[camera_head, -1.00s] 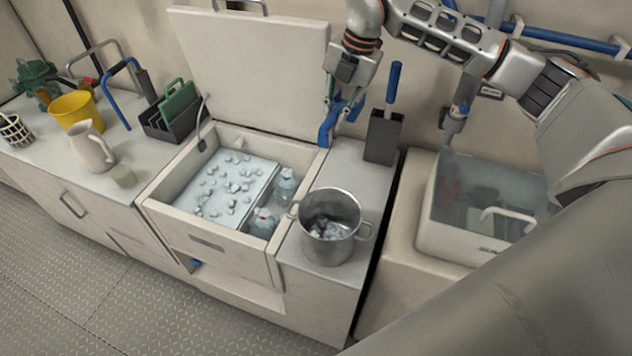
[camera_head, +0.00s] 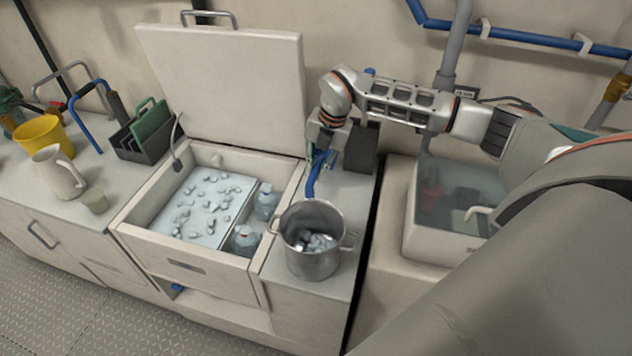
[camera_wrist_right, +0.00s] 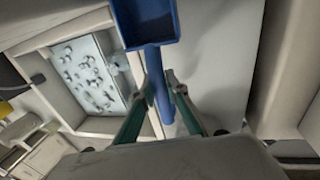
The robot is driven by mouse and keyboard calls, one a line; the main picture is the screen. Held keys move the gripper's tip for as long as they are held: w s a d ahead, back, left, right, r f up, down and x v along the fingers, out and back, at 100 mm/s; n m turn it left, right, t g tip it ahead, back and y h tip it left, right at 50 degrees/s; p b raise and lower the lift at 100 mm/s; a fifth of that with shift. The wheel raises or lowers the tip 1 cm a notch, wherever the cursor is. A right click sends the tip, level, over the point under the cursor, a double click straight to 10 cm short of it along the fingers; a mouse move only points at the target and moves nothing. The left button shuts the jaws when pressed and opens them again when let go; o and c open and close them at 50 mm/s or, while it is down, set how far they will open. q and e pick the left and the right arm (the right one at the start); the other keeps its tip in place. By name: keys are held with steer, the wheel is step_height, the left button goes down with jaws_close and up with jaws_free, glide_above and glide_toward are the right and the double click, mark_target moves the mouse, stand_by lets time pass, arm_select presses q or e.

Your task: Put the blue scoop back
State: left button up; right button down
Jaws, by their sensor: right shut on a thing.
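The blue scoop (camera_head: 314,177) is held in my right gripper (camera_head: 321,157), low near the counter behind the steel pot (camera_head: 312,258). In the right wrist view, the fingers of the right gripper (camera_wrist_right: 163,88) are shut around its handle, with the square scoop head (camera_wrist_right: 147,22) pointing away. I cannot tell whether the scoop touches the counter. A dark upright holder (camera_head: 361,150) stands just right of the gripper, partly hidden by the arm. My left gripper is not in view.
The steel pot holds ice. Left of it is an open ice box (camera_head: 140,239) with ice pieces and clear bottles, its lid (camera_head: 225,85) raised. A lidded bin (camera_head: 440,243) stands right of the counter. A pitcher (camera_head: 58,173) and yellow bucket (camera_head: 40,136) are far left.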

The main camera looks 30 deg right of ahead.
steer(key=shift+s+d+x, duration=0.15)
steer(key=shift+x, duration=0.95)
steer(key=shift+s+d+x, duration=0.15)
steer(key=shift+s+x, duration=0.05)
steer(key=shift+x, duration=0.85)
steer(key=shift+f, duration=0.2)
steer(key=c, duration=2)
jaws_free()
steer(key=v, duration=1.2)
steer(key=shift+r+p, duration=0.1)
steer(key=shift+p, duration=0.2)
